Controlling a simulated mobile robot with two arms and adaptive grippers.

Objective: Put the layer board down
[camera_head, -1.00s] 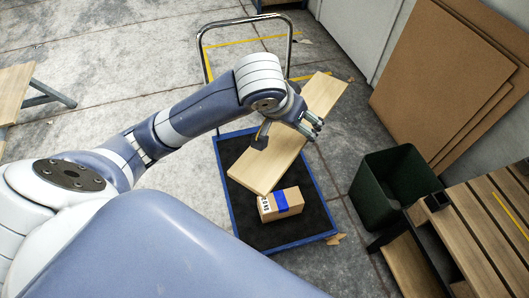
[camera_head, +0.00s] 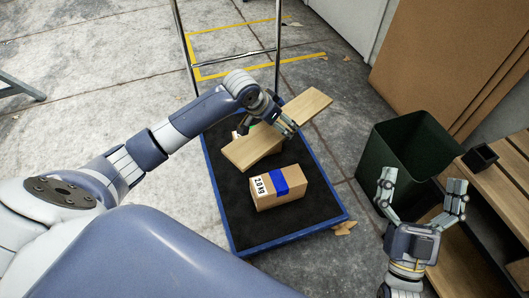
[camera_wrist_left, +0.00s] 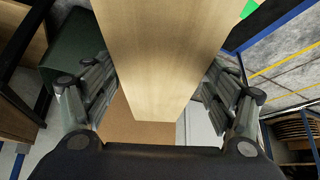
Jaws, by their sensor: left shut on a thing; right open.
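The layer board (camera_head: 312,106), a long pale wooden plank, lies slantwise over the cart's dark bed (camera_head: 232,208), behind the cardboard box. My left gripper (camera_head: 279,122) is shut on it near the middle of its length. In the left wrist view the board (camera_wrist_left: 165,45) fills the space between both fingers of this gripper (camera_wrist_left: 160,85). I cannot tell whether the board's underside touches anything. My right gripper (camera_head: 421,188) is open and empty, in front of the dark green bin.
A cardboard box (camera_head: 293,200) with blue tape and a 2.0 kg label sits on the cart. A partly hidden item with green (camera_head: 241,129) is behind the board. The dark green bin (camera_head: 390,150) and a slatted wooden bench (camera_head: 478,222) stand at right. Brown panels (camera_head: 445,65) lean behind.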

